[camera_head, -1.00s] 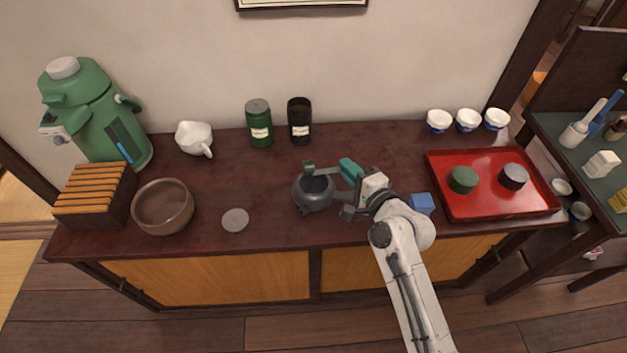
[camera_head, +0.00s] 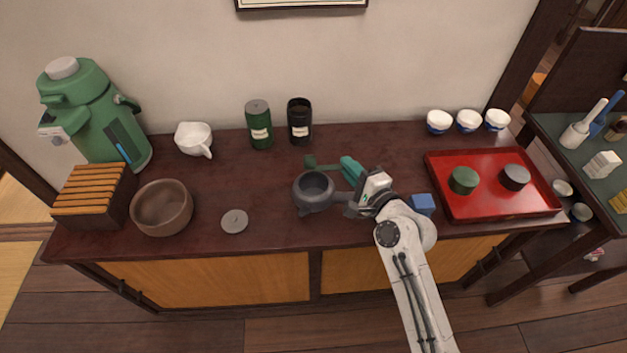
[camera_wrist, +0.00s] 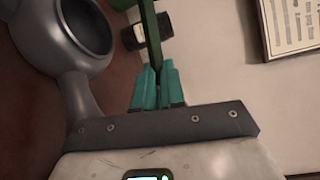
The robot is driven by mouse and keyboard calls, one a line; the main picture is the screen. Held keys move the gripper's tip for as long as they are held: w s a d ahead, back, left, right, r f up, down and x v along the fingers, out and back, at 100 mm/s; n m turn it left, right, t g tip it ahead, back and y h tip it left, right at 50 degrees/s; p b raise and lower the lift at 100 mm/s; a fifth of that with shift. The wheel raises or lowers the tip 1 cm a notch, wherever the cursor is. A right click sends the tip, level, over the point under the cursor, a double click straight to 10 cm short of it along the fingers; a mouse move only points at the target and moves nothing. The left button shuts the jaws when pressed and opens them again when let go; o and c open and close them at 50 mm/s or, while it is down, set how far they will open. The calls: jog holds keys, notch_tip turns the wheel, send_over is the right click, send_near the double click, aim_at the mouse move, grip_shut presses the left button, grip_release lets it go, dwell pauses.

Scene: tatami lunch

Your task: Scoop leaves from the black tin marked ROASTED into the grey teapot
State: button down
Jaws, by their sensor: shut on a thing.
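The grey teapot (camera_head: 313,203) stands open on the dark cabinet top, its handle pointing right towards my gripper. The black tin (camera_head: 300,132) stands upright at the back with a pale label too small to read; its top looks open and dark. My gripper (camera_head: 347,165) is shut on a green scoop (camera_head: 323,167), just behind and right of the teapot's mouth. In the wrist view the scoop's handle (camera_wrist: 151,35) runs up between the teal fingers (camera_wrist: 157,85), with the teapot (camera_wrist: 42,40) at left. Whether the scoop holds leaves cannot be seen.
A green tin (camera_head: 260,132) stands left of the black one. A blue block (camera_head: 422,204) lies right of my gripper. A grey disc (camera_head: 235,221), brown bowl (camera_head: 162,215) and white pitcher (camera_head: 192,138) are left.

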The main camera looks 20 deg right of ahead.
jog(key=shift+r+m, duration=0.5)
jog(key=shift+r, duration=0.15)
jog(key=shift+a+r+m+t, duration=0.1)
jog(key=shift+m+t, duration=0.4)
dwell(1.1)
notch_tip(320, 180, down, 2)
jog(key=n+g, duration=0.1)
jog(key=n, duration=0.1)
jog(key=n+p, duration=0.1)
jog(key=n, duration=0.1)
jog(key=shift+f+n+g+h, duration=0.2)
jog(key=shift+n+g+h, duration=0.1)
jog(key=shift+g+h, duration=0.1)
jog(key=shift+p, duration=0.45)
